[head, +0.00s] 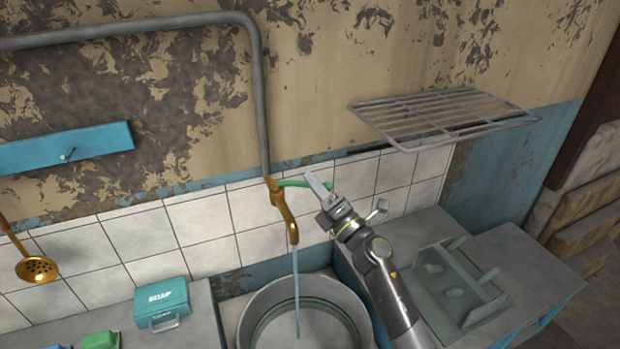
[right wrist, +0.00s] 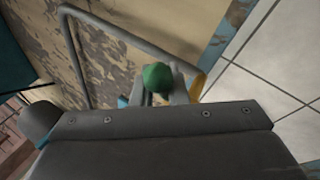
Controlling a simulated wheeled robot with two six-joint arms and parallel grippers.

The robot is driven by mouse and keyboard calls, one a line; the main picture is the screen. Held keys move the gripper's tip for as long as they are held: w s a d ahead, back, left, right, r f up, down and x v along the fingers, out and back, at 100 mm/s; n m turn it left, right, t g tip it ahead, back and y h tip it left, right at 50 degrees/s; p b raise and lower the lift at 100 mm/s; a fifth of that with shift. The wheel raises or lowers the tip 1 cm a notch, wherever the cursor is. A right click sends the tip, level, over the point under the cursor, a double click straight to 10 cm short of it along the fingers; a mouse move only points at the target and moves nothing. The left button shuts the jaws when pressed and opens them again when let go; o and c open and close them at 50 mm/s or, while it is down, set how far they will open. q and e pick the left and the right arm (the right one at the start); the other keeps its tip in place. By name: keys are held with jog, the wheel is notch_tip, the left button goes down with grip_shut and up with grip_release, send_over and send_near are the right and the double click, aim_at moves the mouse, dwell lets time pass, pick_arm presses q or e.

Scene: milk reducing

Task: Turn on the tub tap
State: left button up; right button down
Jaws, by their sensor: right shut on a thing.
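The brass tap (head: 286,215) hangs from a grey pipe on the tiled wall, with a green handle (head: 292,184) reaching to the right. A thin stream of water (head: 296,278) runs from its spout into the round grey tub (head: 249,318) below. My right gripper (head: 321,185) is at the handle's outer end and shut on it. In the right wrist view the handle's green end (right wrist: 157,78) shows between the grey fingers, partly hidden by the gripper body. My left gripper is not in view.
A wire rack (head: 445,115) juts from the wall above right. A grey tray-like holder (head: 455,285) stands on the right counter. A teal box (head: 162,304) and a green block (head: 100,341) are at the left. A brass ladle (head: 37,269) hangs far left.

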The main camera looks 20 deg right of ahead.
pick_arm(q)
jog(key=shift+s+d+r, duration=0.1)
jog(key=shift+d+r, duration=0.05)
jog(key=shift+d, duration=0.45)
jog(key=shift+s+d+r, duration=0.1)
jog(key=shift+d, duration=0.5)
pick_arm(e)
jog(key=shift+s+a+r+m+t+h, duration=0.2)
jog(key=shift+m+h, duration=0.25)
jog(key=shift+h, duration=0.4)
jog(key=shift+s+a+f+m+t+h, duration=0.15)
jog(key=shift+s+m+t+h, duration=0.25)
jog(key=shift+h, duration=0.4)
jog(key=shift+s+a+r+m+t+h, duration=0.1)
jog(key=shift+s+a+m+t+h, duration=0.1)
jog(key=shift+m+h, duration=0.45)
jog(key=c, duration=1.4)
grip_release()
jog(key=shift+d, duration=0.1)
jog(key=shift+c, duration=0.2)
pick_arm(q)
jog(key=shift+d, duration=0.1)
